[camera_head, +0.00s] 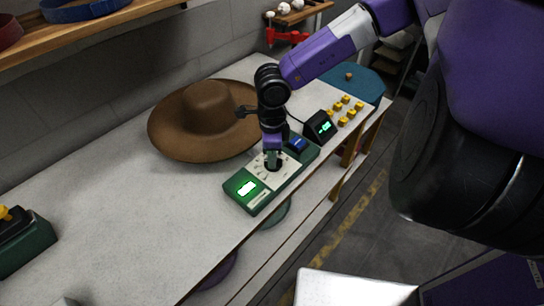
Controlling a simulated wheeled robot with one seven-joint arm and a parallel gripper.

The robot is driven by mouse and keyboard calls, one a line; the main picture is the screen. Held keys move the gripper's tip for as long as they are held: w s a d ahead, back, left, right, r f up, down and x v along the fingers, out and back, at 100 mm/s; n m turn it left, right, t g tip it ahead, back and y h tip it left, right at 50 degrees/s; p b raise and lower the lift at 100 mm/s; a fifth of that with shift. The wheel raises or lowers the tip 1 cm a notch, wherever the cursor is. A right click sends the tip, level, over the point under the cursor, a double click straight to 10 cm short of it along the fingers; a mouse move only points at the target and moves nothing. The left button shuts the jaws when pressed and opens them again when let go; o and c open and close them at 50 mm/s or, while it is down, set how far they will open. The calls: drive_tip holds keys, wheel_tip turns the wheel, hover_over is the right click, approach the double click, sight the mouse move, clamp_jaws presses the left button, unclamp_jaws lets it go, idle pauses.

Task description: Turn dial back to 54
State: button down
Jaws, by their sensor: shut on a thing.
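A green control box (256,203) with a light face panel lies near the front edge of the white table. Its lit green display (246,188) is too small and bright for me to read the number. A blue part (297,144) sits at the box's far end. My gripper (272,165) points down over the middle of the panel and is shut on the dial, which is mostly hidden under the fingers. The dial's pointer and setting cannot be made out.
A brown wide-brimmed hat (208,116) lies behind the box. A small black display unit (320,127) and several yellow knobs (347,108) stand to the right. A green device (24,243) is at the far left. The table between is clear.

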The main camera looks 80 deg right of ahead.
drive_tip(key=shift+n+b, duration=0.3)
drive_tip(key=shift+b, duration=0.05)
drive_tip(key=shift+f+n+b, duration=0.15)
drive_tip(key=shift+n+b, duration=0.6)
drive_tip(key=shift+n, duration=0.15)
drive_tip(key=n+b, duration=0.2)
drive_tip(key=n, duration=0.1)
drive_tip(key=shift+n, duration=0.3)
drive_tip(key=n+b, duration=0.1)
drive_tip(key=n, duration=0.5)
drive_tip(key=shift+s+a+b, duration=0.1)
drive_tip(key=shift+b, duration=0.25)
drive_tip(key=shift+r+n, duration=0.2)
drive_tip(key=shift+n, duration=0.1)
drive_tip(key=c, duration=1.4)
unclamp_jaws()
drive_tip(key=shift+o, duration=0.2)
